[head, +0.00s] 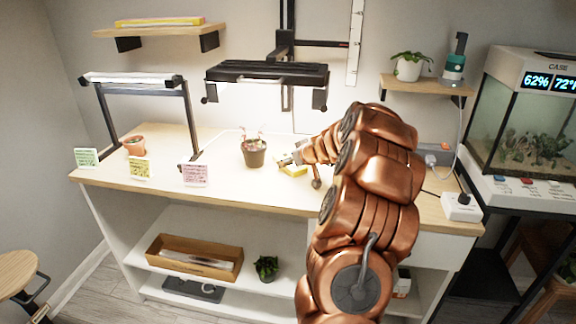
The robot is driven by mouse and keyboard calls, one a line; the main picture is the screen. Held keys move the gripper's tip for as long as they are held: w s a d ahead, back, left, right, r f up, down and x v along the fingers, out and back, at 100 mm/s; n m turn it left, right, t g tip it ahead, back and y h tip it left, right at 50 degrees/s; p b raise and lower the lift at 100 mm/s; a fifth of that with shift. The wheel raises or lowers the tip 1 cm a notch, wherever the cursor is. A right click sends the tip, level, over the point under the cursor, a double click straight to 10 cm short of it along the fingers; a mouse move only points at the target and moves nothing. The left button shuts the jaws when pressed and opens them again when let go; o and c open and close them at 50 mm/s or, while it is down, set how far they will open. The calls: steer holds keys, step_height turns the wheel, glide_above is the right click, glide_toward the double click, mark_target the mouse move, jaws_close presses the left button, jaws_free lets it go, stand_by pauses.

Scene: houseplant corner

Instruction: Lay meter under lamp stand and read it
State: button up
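The lamp stand (190,120) is at the left of the bench, with black legs under a white light bar (132,79). A black lamp panel (268,72) hangs on a wall bracket over the middle of the bench. A small yellow object (294,171), possibly the meter, is at my gripper (287,160), just right of the dark potted plant (254,150). My arm reaches over the bench from the front right. The gripper's fingers are small and partly hidden, so I cannot tell whether they are shut on the yellow object. No meter reading is legible.
An orange pot (135,146) stands under the left lamp. Green (86,157), yellow (139,169) and pink (194,175) cards stand along the front edge. A white charger block (461,207) is at the right end. A terrarium (530,125) stands beyond.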

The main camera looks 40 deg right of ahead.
steer(key=shift+c, duration=0.7)
steer(key=shift+r, duration=0.55)
steer(key=shift+s+a+r, duration=0.1)
steer(key=shift+s+r, duration=0.05)
steer(key=shift+r, duration=0.5)
steer(key=shift+s+a+r, duration=0.1)
steer(key=shift+s+r, duration=0.05)
steer(key=shift+r, duration=0.5)
steer(key=shift+s+a, duration=0.45)
steer(key=shift+s, duration=0.1)
steer(key=s+a, duration=0.2)
steer(key=s, duration=0.1)
steer(key=s+a+r+b, duration=0.1)
steer(key=s+a, duration=0.2)
steer(key=s, duration=0.1)
steer(key=s+a, duration=0.3)
steer(key=s, duration=0.1)
steer(key=shift+a+r+b, duration=0.15)
steer(key=shift+a+b, duration=0.1)
steer(key=shift+b, duration=0.15)
